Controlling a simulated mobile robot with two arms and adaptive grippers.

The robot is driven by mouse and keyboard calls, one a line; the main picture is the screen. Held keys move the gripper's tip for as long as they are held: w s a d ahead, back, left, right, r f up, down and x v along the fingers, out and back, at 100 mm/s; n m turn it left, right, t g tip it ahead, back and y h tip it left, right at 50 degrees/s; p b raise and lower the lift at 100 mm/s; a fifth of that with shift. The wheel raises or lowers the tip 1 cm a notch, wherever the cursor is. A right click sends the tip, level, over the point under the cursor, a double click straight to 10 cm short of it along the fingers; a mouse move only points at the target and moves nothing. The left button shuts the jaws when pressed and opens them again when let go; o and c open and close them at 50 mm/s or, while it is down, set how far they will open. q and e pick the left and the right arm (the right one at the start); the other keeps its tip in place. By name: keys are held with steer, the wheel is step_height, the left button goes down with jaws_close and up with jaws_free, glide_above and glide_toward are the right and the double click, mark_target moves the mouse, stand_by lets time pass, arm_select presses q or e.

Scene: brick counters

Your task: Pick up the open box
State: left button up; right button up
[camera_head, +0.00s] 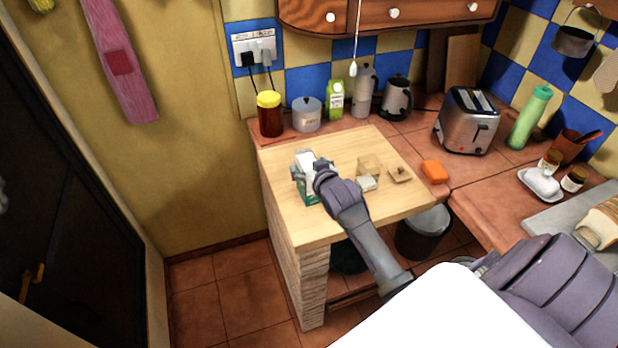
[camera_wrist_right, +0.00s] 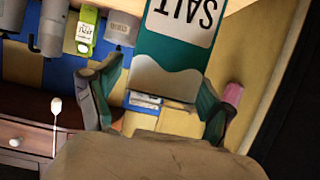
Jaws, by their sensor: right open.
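A teal-and-white box (camera_head: 303,191) stands on the wooden counter top, near its left end. Its white top part shows in the head view; whether its flap is open I cannot tell. My right gripper (camera_head: 312,168) is at the box, close against its upper part, and hides some of it. In the right wrist view the box (camera_wrist_right: 176,38) appears upside down with a "SALT" label, just ahead of the fingers (camera_wrist_right: 160,85). The fingers are spread apart, with the box roughly in line with the gap. I cannot tell whether they touch it. My left gripper is not in view.
A small pale container (camera_head: 369,164) and a brown piece (camera_head: 400,175) lie right of the gripper. A jar with a yellow lid (camera_head: 270,115), a grey pot (camera_head: 307,115) and a green carton (camera_head: 335,100) stand along the wall.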

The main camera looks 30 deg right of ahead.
steer(key=x, duration=0.3)
steer(key=shift+w+d+f, duration=0.2)
steer(key=shift+w, duration=0.05)
steer(key=shift+s+r, duration=0.1)
steer(key=shift+c, duration=0.8)
steer(key=c, duration=1.2)
steer(key=shift+r, duration=0.1)
steer(key=shift+c, duration=0.2)
